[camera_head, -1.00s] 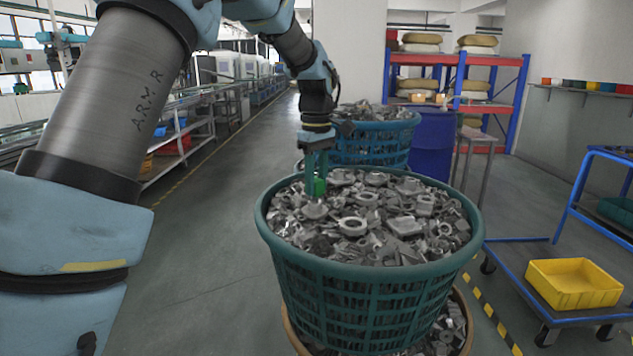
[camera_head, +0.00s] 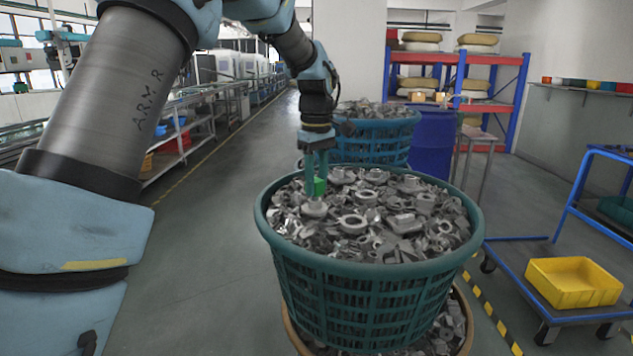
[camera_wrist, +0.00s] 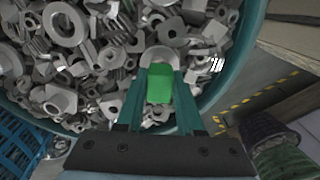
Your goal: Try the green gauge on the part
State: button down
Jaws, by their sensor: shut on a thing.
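My gripper (camera_head: 317,184) points down over the left back part of the green basket (camera_head: 370,300) full of grey metal parts. It is shut on the green gauge (camera_head: 319,187), a small bright green block. The gauge also shows between the fingers in the wrist view (camera_wrist: 160,84). A grey round-based part (camera_head: 315,209) lies right below the gauge, and in the wrist view a round grey part (camera_wrist: 160,57) shows just beyond it. I cannot tell whether the gauge touches this part; its lower end is hidden.
A blue basket (camera_head: 370,146) of parts stands behind the green one. A blue drum (camera_head: 432,142) is at the back right. A blue trolley (camera_head: 530,262) with a yellow bin (camera_head: 573,283) stands at the right. The floor at the left is open.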

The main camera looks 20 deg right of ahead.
dwell(0.7)
jog(key=shift+r+p, duration=1.5)
jog(key=shift+r, duration=0.05)
jog(key=shift+f, duration=0.2)
jog(key=shift+f+b, duration=0.6)
jog(key=shift+f, duration=0.45)
jog(key=shift+f, duration=0.35)
dwell(0.4)
jog(key=shift+r, duration=0.1)
jog(key=shift+r+p, duration=1.25)
jog(key=shift+r, duration=0.25)
